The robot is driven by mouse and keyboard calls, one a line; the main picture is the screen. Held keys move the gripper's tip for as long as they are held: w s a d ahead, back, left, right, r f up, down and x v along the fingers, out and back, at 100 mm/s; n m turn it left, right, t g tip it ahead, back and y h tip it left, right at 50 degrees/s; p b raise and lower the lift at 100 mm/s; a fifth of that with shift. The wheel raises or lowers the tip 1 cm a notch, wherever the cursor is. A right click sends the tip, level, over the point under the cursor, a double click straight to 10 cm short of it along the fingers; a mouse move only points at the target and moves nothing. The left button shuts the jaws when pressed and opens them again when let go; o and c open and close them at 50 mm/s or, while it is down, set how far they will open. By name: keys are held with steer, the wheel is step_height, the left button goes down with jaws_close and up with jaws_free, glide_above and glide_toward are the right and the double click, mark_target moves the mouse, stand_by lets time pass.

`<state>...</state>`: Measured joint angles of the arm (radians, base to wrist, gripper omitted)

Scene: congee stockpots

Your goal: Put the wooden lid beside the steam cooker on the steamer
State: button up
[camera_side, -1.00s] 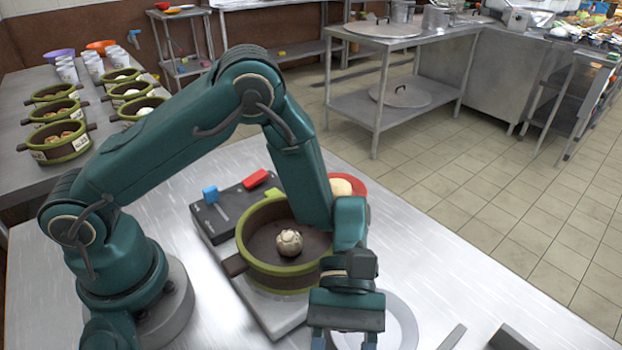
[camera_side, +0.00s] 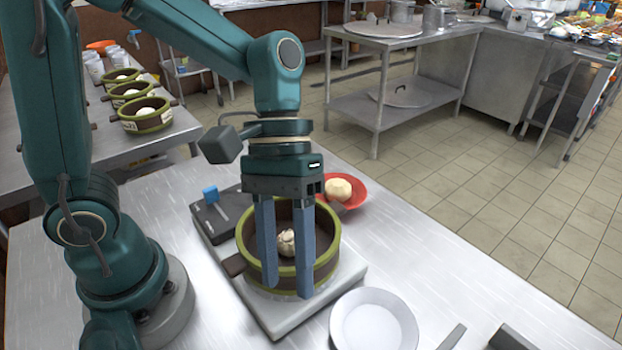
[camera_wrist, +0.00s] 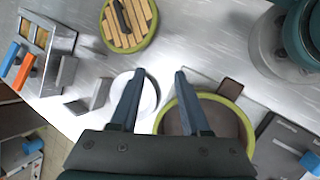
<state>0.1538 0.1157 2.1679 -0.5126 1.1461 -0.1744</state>
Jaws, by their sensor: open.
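The wooden lid (camera_wrist: 141,22), round with pale slats, a green rim and a dark handle, lies flat on the steel table at the top of the wrist view. I cannot find it in the side view. The steamer (camera_side: 328,262) is a round dark pot with a green rim, open on top, with a pale bun (camera_side: 286,243) inside; it also shows in the wrist view (camera_wrist: 236,118). My gripper (camera_side: 287,288) points down in front of or over the steamer, fingers apart and empty. In the wrist view my gripper (camera_wrist: 160,73) is away from the lid.
A white plate (camera_side: 374,324) lies close to the steamer. A red bowl (camera_side: 354,198) with a bun stands behind it, and a dark box (camera_side: 208,222) with a blue knob to its left. A rack (camera_wrist: 45,45) with blue and orange handles and grey blocks (camera_wrist: 100,92) lie nearby.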

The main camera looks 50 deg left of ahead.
steer(key=a+r+m+t+y, duration=0.3)
steer(key=a+t, duration=0.5)
steer(key=a, duration=0.3)
steer(key=shift+r+y, duration=0.35)
steer(key=shift+y, duration=0.35)
steer(key=shift+o, duration=0.5)
steer(key=shift+a+r+t, duration=0.1)
steer(key=shift+a+t, duration=0.25)
steer(key=shift+t, duration=0.05)
steer(key=shift+m, duration=0.3)
